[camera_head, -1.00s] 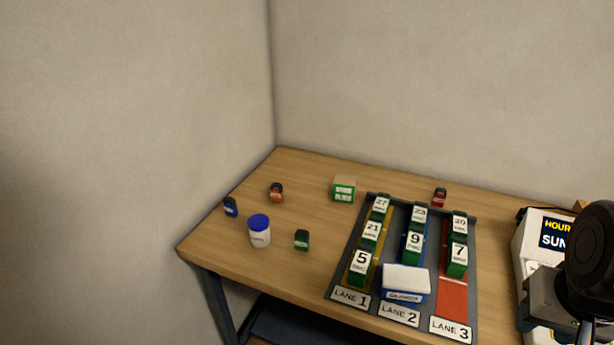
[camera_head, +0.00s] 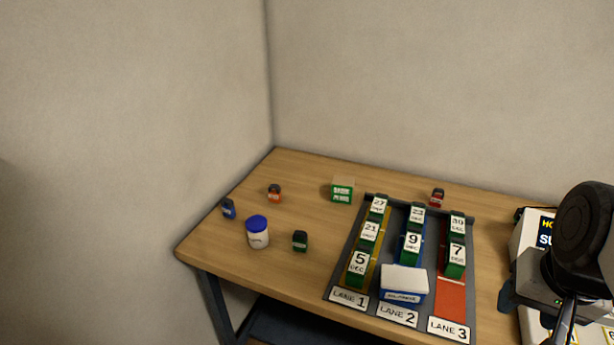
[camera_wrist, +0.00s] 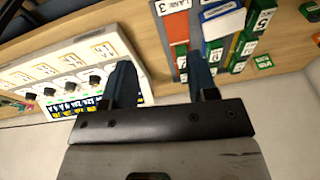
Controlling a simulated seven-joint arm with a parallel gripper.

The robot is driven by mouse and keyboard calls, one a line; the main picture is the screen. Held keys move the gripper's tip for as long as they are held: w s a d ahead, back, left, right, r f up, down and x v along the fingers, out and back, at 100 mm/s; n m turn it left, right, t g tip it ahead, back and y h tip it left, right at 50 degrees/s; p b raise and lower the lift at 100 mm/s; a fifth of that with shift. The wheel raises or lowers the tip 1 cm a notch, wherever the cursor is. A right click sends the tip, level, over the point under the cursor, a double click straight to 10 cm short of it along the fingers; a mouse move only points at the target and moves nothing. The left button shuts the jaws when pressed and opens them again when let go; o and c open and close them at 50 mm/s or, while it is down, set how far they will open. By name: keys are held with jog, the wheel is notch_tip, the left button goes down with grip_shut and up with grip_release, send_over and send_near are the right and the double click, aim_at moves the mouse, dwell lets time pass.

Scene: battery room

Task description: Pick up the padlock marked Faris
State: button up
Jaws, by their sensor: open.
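Several small padlocks stand on the wooden table: a blue one (camera_head: 229,209) and an orange one (camera_head: 274,194) at the left, a dark green one (camera_head: 300,241) in front, and a red one (camera_head: 437,198) at the back behind the lane rack. Their labels are too small to read, so I cannot tell which is marked Faris. My gripper (camera_wrist: 162,78) is open in the wrist view, with nothing between its two dark fingers. In the head view my arm is at the right edge, well away from the padlocks on the left.
A rack (camera_head: 333,283) with three lanes holds numbered green blocks and a white-and-blue box (camera_head: 404,282). A blue-lidded white jar (camera_head: 257,234) and a green box (camera_head: 343,189) stand left of it. A white unit (camera_wrist: 75,70) is near my gripper. Walls border the table.

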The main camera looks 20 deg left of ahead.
jog(key=w+a+m+g+y, duration=0.2)
jog(key=w+a+m+y, duration=0.15)
jog(key=w+a, duration=0.8)
jog(key=m+g+y, duration=0.2)
jog(key=m+y, duration=0.5)
jog(key=m, duration=0.1)
send_near(280, 192)
jog(key=s+d+r, duration=0.6)
jog(key=d+r, duration=0.1)
jog(key=d, duration=0.4)
jog(key=w+a+f+m, duration=0.1)
jog(key=a+f, duration=0.2)
jog(key=a, duration=0.1)
jog(key=w+a+f+m+y, duration=0.1)
jog(key=w+a+f+m, duration=0.1)
jog(key=a, duration=0.3)
jog(key=w+a+f+m+y, duration=0.1)
jog(key=w+a+f, duration=0.1)
jog(key=a+f, duration=0.3)
jog(key=shift+w+f+m, duration=0.1)
jog(key=shift+w+m, duration=0.05)
jog(key=shift+m, duration=0.1)
jog(key=shift+w+a+f+y, duration=0.1)
jog(key=shift+a+f+y, duration=0.1)
jog(key=shift+y, duration=0.05)
jog(key=shift+x, duration=1.25)
jog(key=shift+a+f, duration=0.1)
